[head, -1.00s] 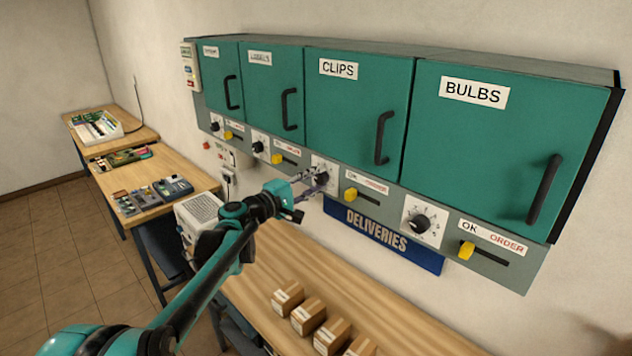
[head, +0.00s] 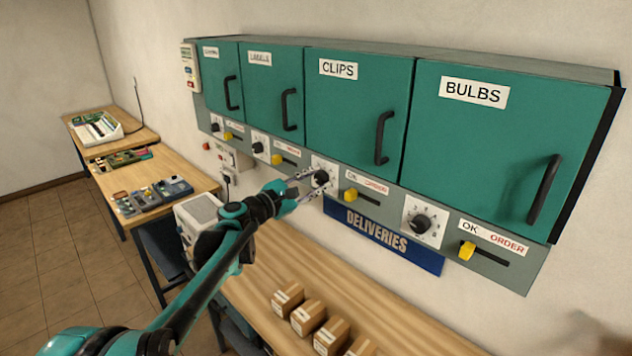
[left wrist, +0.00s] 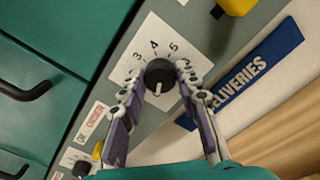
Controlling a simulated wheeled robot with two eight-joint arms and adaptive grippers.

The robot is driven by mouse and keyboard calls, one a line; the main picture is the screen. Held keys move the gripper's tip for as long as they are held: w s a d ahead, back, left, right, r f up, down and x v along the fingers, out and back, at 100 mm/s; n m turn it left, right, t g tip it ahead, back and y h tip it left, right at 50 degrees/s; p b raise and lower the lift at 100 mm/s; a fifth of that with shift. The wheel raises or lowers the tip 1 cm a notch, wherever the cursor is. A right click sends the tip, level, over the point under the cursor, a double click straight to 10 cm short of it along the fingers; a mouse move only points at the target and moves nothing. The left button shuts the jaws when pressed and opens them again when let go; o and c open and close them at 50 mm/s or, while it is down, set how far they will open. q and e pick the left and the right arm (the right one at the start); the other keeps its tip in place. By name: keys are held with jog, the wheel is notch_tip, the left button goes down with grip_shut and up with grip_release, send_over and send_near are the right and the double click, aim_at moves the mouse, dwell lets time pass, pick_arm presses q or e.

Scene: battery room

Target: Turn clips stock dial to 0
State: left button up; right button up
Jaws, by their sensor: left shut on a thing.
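The clips stock dial is a round black knob (head: 320,178) on a white numbered plate (head: 323,197), below the green door labelled CLIPS (head: 357,110). In the left wrist view the knob (left wrist: 158,74) sits between the two fingertips, with 3, 4 and 5 readable on the plate above it. A white mark on the knob points down, towards my palm. My left gripper (head: 308,184) is shut on the knob, one finger on each side. The fingers hide the plate's lower numbers. My right gripper is in neither view.
A yellow slider (head: 351,194) sits right of the dial, and the bulbs dial (head: 420,223) farther right. The blue DELIVERIES sign (head: 385,236) hangs below. Small cardboard boxes (head: 308,317) stand on the wooden table (head: 275,262) underneath.

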pick_arm(q)
jog(key=shift+f, duration=0.1)
dwell(0.3)
jog(key=o, duration=1.2)
jog(key=shift+c, duration=0.2)
jog(key=v, duration=1.2)
